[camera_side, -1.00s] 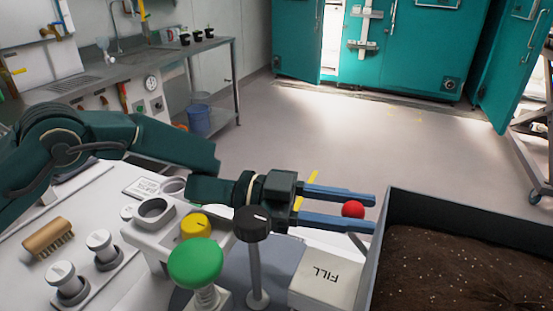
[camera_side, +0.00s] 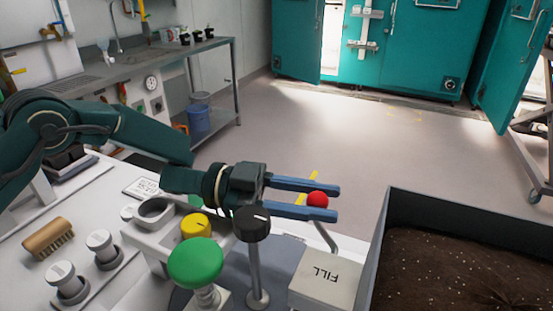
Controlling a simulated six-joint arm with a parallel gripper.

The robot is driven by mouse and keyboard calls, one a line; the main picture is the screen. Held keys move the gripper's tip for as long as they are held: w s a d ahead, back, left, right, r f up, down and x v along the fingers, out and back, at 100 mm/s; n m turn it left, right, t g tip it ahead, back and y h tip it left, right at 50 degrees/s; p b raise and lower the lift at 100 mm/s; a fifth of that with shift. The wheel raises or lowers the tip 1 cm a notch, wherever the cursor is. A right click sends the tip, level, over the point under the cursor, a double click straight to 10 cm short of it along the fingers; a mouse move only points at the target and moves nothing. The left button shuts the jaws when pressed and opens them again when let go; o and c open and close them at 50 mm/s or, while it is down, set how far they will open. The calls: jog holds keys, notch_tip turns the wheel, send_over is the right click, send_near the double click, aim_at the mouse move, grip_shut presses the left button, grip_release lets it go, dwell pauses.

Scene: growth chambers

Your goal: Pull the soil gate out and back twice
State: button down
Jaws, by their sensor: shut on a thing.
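The soil gate's handle shows as a red ball knob (camera_side: 317,199) on a bent grey rod (camera_side: 326,236). The rod runs down behind the white block marked FILL (camera_side: 327,278). My gripper (camera_side: 322,201) is shut on the red knob, with one blue finger on its far side and one on its near side, close to the fingertips. The soil bin (camera_side: 380,250), dark-walled and full of brown soil, stands to the right of the fingers, with a clear gap between. The gate plate itself cannot be made out.
A black-topped post (camera_side: 252,224), a green button (camera_side: 196,262) and a yellow knob (camera_side: 195,226) stand close below and left of my gripper. White cup holders (camera_side: 156,209) and a wooden brush (camera_side: 48,238) are further left. The floor beyond is clear.

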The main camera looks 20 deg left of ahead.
jog(key=shift+a, duration=0.55)
jog(key=c, duration=0.5)
grip_release()
jog(key=shift+s+a, duration=0.25)
jog(key=shift+a, duration=1)
jog(key=shift+s+a, duration=0.25)
jog(key=shift+a, duration=1)
